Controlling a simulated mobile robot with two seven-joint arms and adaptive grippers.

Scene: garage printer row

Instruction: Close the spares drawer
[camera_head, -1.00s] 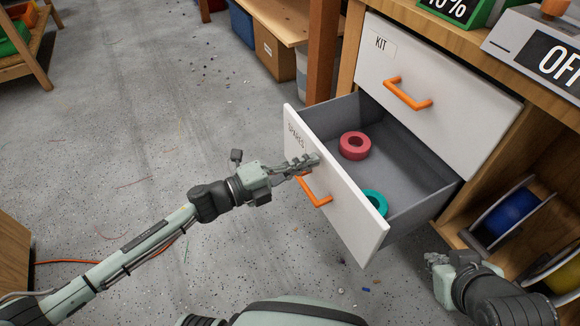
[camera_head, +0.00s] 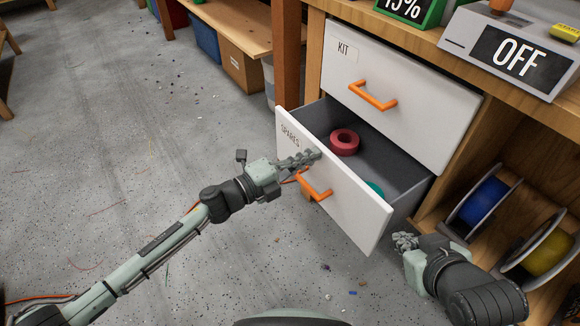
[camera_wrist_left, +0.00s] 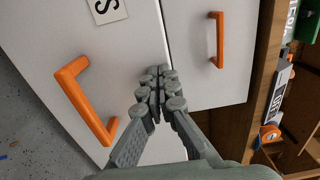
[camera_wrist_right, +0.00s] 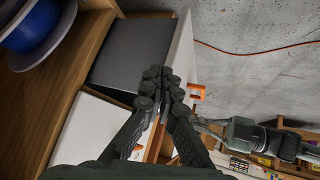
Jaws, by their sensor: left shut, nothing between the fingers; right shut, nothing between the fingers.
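The spares drawer (camera_head: 350,205) is partly open below the shut KIT drawer (camera_head: 400,90). Its white front carries a SPARES label and an orange handle (camera_head: 313,187). A red ring (camera_head: 344,142) and a partly hidden teal ring (camera_head: 376,188) lie inside it. My left gripper (camera_head: 318,155) is shut and empty at the drawer front, just above the handle; whether it touches is unclear. The left wrist view shows its fingers (camera_wrist_left: 162,85) over the white front beside the handle (camera_wrist_left: 88,100). My right gripper (camera_head: 400,240) is shut and empty, right of the drawer's near end.
Blue (camera_head: 484,200) and yellow (camera_head: 545,250) spools stand in the open shelf at right, close to my right arm. A grey OFF box (camera_head: 510,50) sits on the bench top. A cardboard box (camera_head: 240,70) stands under the back bench.

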